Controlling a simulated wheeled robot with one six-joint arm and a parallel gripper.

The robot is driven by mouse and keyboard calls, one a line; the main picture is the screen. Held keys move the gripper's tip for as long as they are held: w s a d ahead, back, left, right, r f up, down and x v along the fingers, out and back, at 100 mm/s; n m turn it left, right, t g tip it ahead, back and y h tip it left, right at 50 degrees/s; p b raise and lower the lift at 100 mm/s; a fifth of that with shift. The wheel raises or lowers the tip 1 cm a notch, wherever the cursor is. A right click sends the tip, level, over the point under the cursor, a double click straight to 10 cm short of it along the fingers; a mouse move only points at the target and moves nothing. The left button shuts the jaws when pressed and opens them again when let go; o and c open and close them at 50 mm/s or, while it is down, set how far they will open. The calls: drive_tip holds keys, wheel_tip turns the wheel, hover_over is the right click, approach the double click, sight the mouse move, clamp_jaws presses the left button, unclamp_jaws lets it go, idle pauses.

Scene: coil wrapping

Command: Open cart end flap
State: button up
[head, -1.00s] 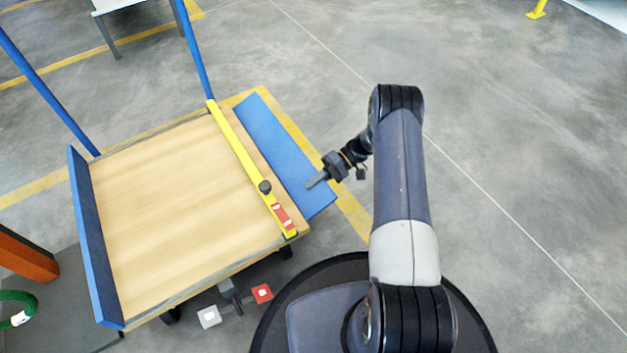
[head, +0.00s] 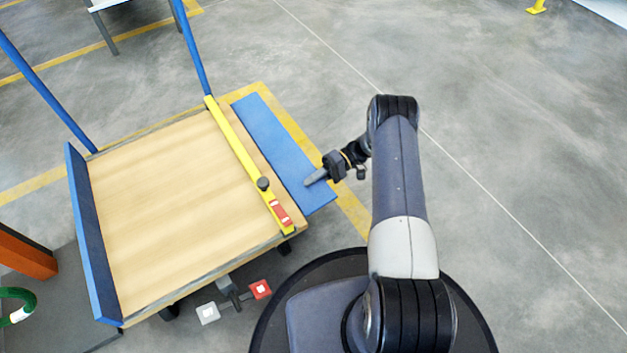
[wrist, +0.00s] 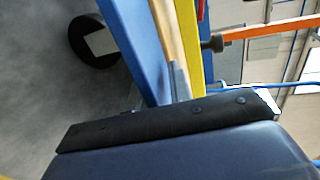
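The cart (head: 165,225) has a wooden deck and a blue end flap (head: 275,150) on its right side. The flap slopes outward and down beyond the deck edge. It also shows in the wrist view (wrist: 146,48). A yellow bar (head: 235,142) with a black knob (head: 263,184) runs along the deck near that edge, and shows in the wrist view (wrist: 187,45). My gripper (head: 312,180) is at the flap's near outer part; I cannot tell whether it touches. Its fingers look like one slim dark shape, so their opening is unclear.
A second blue panel (head: 92,235) stands up at the deck's left end. Blue posts (head: 190,45) rise at the back. White and red pedals (head: 260,289) sit at the near side. An orange post (head: 25,253) stands at left. The floor to the right is clear.

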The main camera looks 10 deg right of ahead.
drive_tip(key=shift+o, duration=1.1)
drive_tip(key=shift+d, duration=0.1)
drive_tip(key=p+v, duration=0.1)
drive_tip(key=v, duration=0.9)
drive_tip(key=shift+w+d, duration=0.15)
drive_tip(key=shift+d, duration=0.15)
drive_tip(key=shift+r, duration=0.1)
drive_tip(key=shift+c, duration=0.2)
